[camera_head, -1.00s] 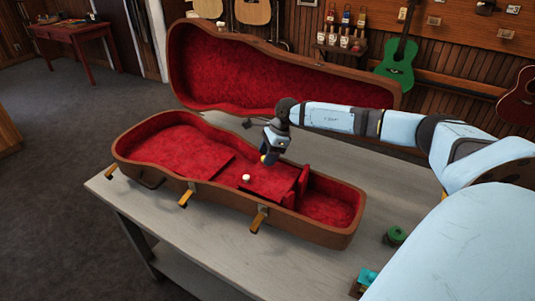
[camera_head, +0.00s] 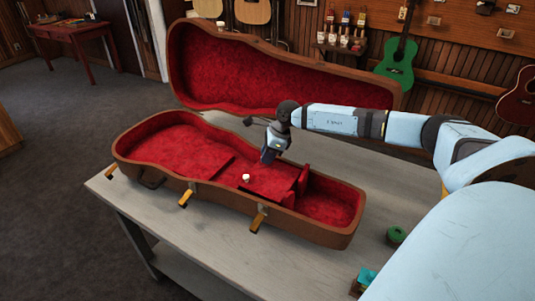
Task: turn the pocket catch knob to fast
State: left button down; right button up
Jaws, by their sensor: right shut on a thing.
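An open brown ukulele case (camera_head: 190,181) with red lining lies on the grey table. Its red pocket lid (camera_head: 262,183) bears a small white knob (camera_head: 246,178), which stands clear of my gripper. My right gripper (camera_head: 266,158) points down at the back edge of the pocket lid, to the right of and behind the white knob. It is shut on the pocket catch knob, which the fingers hide, so its setting cannot be read. My left gripper is not in view.
The raised case lid (camera_head: 270,75) stands behind my right arm. Open latches (camera_head: 259,219) stick out along the front. A green round object (camera_head: 396,235) and a teal object (camera_head: 364,280) sit at the table's right. Bare table (camera_head: 235,268) lies in front.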

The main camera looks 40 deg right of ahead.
jog(key=m+h, duration=0.1)
jog(key=m, duration=0.2)
jog(key=shift+s+a+m+t, duration=0.1)
jog(key=shift+a+m+t, duration=0.05)
jog(key=shift+m+t, duration=0.2)
jog(key=m+h, duration=0.1)
jog(key=m, duration=0.2)
jog(key=shift+t+b, duration=0.25)
jog(key=shift+b, duration=0.05)
jog(key=m+b, duration=0.1)
jog(key=m+h, duration=0.1)
jog(key=m, duration=0.1)
jog(key=shift+a+f+h+b, duration=0.15)
jog(key=shift+a+h+b, duration=0.05)
jog(key=shift+h+b, duration=0.15)
jog(key=m+h+b, duration=0.1)
jog(key=m+b, duration=0.1)
jog(key=m, duration=0.1)
jog(key=shift+a+m, duration=0.1)
jog(key=shift+m, duration=0.25)
jog(key=shift+m+h+b, duration=0.35)
jog(key=shift+m, duration=0.35)
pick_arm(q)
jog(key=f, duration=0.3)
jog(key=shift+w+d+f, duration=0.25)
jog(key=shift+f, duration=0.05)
pick_arm(e)
jog(key=shift+m, duration=0.3)
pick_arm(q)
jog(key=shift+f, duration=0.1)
